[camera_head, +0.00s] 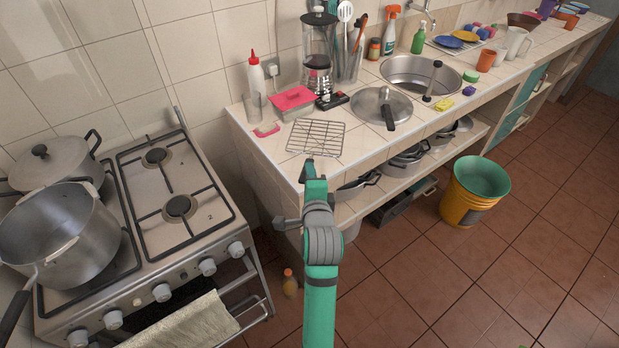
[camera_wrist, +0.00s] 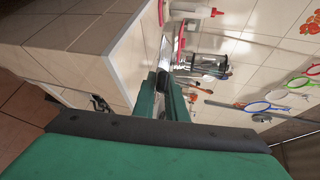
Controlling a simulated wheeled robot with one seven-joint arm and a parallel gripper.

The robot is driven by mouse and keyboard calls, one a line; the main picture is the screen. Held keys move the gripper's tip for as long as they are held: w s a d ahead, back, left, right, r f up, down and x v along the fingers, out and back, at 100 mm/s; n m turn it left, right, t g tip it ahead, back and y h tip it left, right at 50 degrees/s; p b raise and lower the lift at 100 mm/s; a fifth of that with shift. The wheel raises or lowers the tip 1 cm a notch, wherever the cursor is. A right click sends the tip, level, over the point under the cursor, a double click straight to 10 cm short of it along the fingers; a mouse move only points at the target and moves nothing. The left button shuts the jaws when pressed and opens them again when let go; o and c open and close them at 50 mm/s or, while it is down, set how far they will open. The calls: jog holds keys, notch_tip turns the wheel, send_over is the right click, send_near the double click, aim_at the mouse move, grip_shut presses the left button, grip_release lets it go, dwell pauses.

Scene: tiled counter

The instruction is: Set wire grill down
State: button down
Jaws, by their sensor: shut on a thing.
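The wire grill (camera_head: 316,137) is a flat rectangular metal rack. It shows in the head view over the near left corner of the tiled counter, roughly level. My gripper (camera_head: 309,164) is at the grill's near edge, by the counter's front edge, and is shut on it. I cannot tell whether the grill touches the tiles or is slightly above them. In the wrist view my gripper (camera_wrist: 162,88) shows with its two fingers close together; the grill is hard to make out there.
A pink-lidded box (camera_head: 293,101), a blender (camera_head: 319,55) and a pan lid (camera_head: 381,104) stand around the grill. The stove (camera_head: 180,250) with pots is left, across a gap. Little bare counter (camera_head: 270,150) shows left of the grill.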

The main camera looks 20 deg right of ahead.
jog(key=f, duration=0.4)
jog(key=shift+w, duration=0.35)
jog(key=c, duration=1.8)
grip_release()
jog(key=shift+f, duration=0.1)
jog(key=shift+d, duration=0.1)
jog(key=v, duration=1.2)
jog(key=s+a+f+n, duration=0.7)
jog(key=s+f+n, duration=0.2)
jog(key=s+f, duration=0.3)
jog(key=s+a+n+y, duration=0.1)
jog(key=s+a+n, duration=0.1)
jog(key=s+n, duration=0.2)
jog(key=s+a+n, duration=0.2)
jog(key=s+n, duration=0.1)
jog(key=s, duration=0.7)
jog(key=s+a+n+y, duration=0.1)
jog(key=s+a+n, duration=0.1)
jog(key=s+n, duration=0.2)
jog(key=s+r, duration=0.1)
jog(key=s, duration=0.2)
jog(key=shift+a+n+y, duration=0.3)
jog(key=shift+a, duration=0.05)
